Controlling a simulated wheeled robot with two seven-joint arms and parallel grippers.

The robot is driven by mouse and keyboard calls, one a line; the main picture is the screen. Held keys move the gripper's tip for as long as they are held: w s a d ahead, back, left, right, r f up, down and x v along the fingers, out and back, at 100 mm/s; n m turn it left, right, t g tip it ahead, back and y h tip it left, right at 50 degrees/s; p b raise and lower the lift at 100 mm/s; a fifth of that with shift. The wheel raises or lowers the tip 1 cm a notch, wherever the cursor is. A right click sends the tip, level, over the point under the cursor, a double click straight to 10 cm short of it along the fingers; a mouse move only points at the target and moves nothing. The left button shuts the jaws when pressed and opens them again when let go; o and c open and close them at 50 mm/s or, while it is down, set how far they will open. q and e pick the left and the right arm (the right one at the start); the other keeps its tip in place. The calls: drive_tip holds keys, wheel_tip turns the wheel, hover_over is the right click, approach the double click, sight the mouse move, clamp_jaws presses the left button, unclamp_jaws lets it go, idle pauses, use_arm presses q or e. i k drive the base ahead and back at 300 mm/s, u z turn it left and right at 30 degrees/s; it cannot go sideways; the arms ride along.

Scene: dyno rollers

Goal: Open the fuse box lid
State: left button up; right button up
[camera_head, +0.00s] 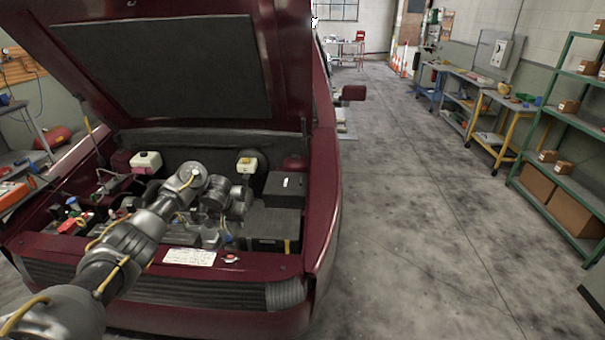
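A red car stands with its hood (165,65) raised, and its engine bay is open to view. Two dark boxes sit at the right side of the bay. The rear one (287,186) is black with a small white mark; the front one (272,226) is larger, with a yellow strip on its front. I cannot tell for certain which is the fuse box; both tops look closed. My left arm reaches in from the lower left over the front edge. My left gripper (240,204) is around the middle of the bay, left of the boxes; its fingers are unclear. My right gripper is out of view.
The raised hood overhangs the bay, with a thin prop (88,118) at its left. A white reservoir (146,161) and a yellow-capped one (247,165) stand at the back. The floor (410,210) right of the car is clear, up to green shelving (560,140).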

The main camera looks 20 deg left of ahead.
sight(281, 187)
drive_tip(key=i, duration=1.8)
